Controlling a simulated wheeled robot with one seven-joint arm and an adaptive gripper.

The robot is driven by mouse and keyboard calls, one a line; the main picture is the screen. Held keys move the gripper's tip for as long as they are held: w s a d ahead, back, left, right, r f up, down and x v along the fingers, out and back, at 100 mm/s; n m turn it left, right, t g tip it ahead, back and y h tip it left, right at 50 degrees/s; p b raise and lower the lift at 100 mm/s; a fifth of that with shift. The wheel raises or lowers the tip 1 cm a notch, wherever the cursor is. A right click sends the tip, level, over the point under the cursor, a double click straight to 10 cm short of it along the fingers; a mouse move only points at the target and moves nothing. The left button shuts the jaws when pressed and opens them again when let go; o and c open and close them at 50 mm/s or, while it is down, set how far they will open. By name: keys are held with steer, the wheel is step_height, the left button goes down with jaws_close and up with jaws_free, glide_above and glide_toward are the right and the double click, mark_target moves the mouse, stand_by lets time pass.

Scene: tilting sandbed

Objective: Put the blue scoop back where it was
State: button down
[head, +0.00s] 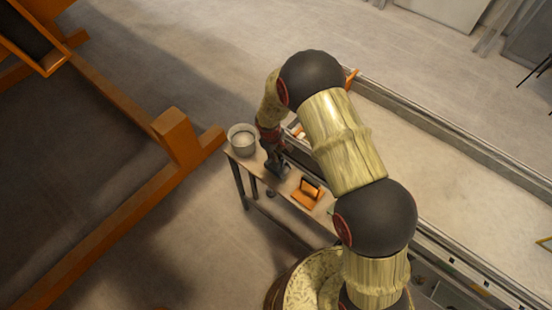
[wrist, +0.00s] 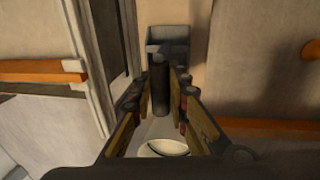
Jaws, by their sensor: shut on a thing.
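My gripper (wrist: 161,92) is shut on the dark handle of the scoop (wrist: 167,36) in the wrist view. The scoop's boxy head looks grey-blue and lies beyond the fingertips. In the head view my gripper (head: 270,143) is over the left part of a narrow side table (head: 284,187). The dark scoop (head: 279,168) shows just below it, close to the tabletop. I cannot tell whether it touches the top. My arm hides part of the table.
A grey pot (head: 242,140) stands at the table's left end, close to my gripper. An orange tool with a dark handle (head: 307,194) lies to the right. The long sandbed (head: 470,165) runs behind my arm. An orange frame (head: 178,138) stands at the left.

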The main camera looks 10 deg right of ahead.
mark_target(276, 167)
steer(key=shift+s+f, duration=0.15)
steer(key=shift+f, duration=1.7)
steer(key=shift+f, duration=0.1)
steer(key=c, duration=2.2)
jaws_free()
steer(key=shift+f, duration=0.15)
steer(key=o, duration=0.5)
steer(key=shift+r, duration=0.2)
steer(key=shift+a+r, duration=0.1)
steer(key=shift+r, duration=0.25)
steer(key=r, duration=0.3)
steer(key=s+r, duration=0.1)
steer(key=r, duration=0.3)
steer(key=a+r, duration=0.1)
steer(key=r, duration=0.3)
steer(key=shift+s+a+r+b, duration=0.1)
steer(key=shift+s+r+b, duration=0.1)
steer(key=shift+s+b, duration=0.15)
